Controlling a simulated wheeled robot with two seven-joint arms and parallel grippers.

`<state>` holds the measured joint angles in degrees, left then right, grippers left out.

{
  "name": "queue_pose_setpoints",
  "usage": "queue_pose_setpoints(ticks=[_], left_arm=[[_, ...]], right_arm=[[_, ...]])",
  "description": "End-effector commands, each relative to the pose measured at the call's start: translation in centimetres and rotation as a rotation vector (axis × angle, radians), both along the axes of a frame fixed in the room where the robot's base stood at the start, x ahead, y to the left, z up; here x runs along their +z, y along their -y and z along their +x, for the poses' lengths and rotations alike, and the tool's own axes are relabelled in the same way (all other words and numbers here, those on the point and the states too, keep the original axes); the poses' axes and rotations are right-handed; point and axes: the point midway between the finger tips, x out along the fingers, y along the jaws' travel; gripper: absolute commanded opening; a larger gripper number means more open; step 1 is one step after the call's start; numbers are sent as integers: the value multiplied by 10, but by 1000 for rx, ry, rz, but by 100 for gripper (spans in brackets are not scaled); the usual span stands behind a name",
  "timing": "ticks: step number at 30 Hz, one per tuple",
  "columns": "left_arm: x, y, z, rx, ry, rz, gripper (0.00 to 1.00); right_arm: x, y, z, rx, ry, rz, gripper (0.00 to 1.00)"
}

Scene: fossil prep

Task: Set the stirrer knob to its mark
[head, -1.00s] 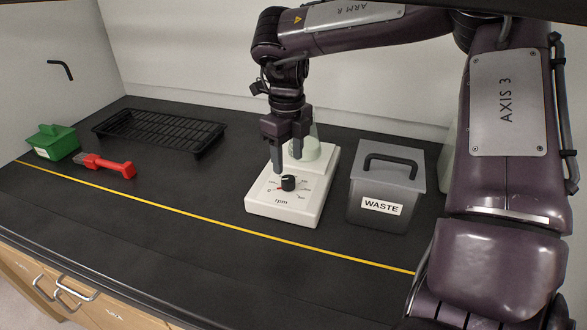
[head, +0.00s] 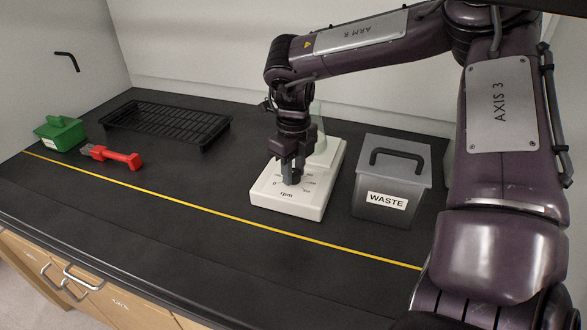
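The stirrer (head: 284,203) is a white box marked "rpm" with a dial scale on its sloped front. It stands on the dark bench, right of the middle. My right gripper (head: 291,178) points down at the dial, with its fingers at the knob's place. The fingers look close together and hide the knob and its pointer. I cannot tell whether they are shut on it or only around it. My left gripper is not in view.
A grey lidded WASTE box (head: 390,180) stands close to the stirrer's right. A black rack tray (head: 165,124), a red-handled brush (head: 112,156) and a green container (head: 60,132) are at the left. A yellow line (head: 200,205) runs along the bench; the front strip is clear.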

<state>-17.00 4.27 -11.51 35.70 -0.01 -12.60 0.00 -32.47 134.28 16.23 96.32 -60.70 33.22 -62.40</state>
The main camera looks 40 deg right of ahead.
Motion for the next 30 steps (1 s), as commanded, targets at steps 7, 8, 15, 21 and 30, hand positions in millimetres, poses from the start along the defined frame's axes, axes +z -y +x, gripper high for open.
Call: queue_pose_setpoints(ticks=[7, 8, 15, 21, 30], left_arm=[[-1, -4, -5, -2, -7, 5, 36], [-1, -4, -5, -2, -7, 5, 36], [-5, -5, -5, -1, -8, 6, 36], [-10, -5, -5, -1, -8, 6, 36], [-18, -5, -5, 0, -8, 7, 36]], right_arm=[[1, 0, 0, -9, 1, -1, 6], [1, 0, 0, -13, 1, -2, 6], [1, 1, 1, -107, 2, -3, 6], [0, 1, 1, -263, 2, -3, 6], [0, 1, 1, -549, 4, -2, 6]])
